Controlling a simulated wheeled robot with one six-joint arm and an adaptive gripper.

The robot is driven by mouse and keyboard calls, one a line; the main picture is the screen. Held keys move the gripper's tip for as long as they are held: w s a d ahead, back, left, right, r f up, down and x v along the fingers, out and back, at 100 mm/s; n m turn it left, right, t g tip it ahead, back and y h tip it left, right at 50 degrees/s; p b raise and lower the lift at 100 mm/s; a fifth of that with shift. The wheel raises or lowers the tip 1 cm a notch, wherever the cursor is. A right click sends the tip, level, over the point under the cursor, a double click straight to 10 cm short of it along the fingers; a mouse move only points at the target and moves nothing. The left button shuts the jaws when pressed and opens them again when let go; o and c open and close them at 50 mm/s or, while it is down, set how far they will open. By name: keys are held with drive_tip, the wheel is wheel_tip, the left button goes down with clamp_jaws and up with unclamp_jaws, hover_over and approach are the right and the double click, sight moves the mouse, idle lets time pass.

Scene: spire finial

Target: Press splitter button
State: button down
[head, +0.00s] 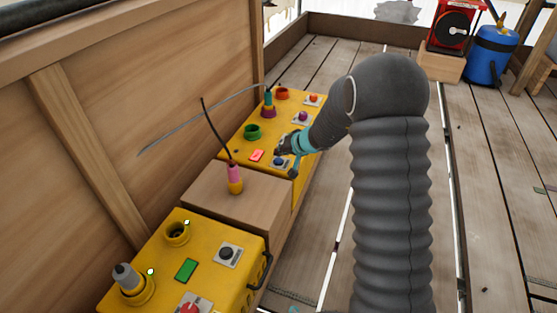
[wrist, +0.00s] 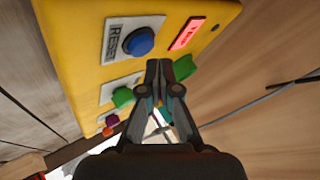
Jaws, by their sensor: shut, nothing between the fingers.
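The far yellow box (head: 230,148) carries several buttons on white plates. A blue button (wrist: 138,42) on a plate marked RESET shows in the wrist view and in the head view (head: 279,161). Beyond it are a green button (wrist: 122,97) and a purple button (wrist: 110,121); the purple one also shows in the head view (head: 303,117). I cannot read a splitter label on any plate. My gripper (wrist: 158,65) is shut and empty, its tips over the panel between the blue button and the green socket (wrist: 184,69). Contact with the panel cannot be told.
A red display (wrist: 187,33) sits beside the blue button. A plug (head: 268,103) stands up from the far box. A wooden block (head: 207,200) bears a pink and yellow plug (head: 234,178). A nearer yellow box (head: 215,285) has a black button (head: 227,253). A wooden wall (head: 170,90) rises on the left.

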sight(280, 160)
drive_tip(key=shift+f, duration=0.15)
idle(0.4)
drive_tip(key=shift+f, duration=0.25)
drive_tip(key=shift+f, duration=0.5)
idle(0.7)
drive_tip(key=shift+r, duration=0.9)
drive_tip(key=shift+r, duration=0.1)
drive_tip(key=shift+r+p, duration=1.3)
drive_tip(key=shift+r, duration=1.15)
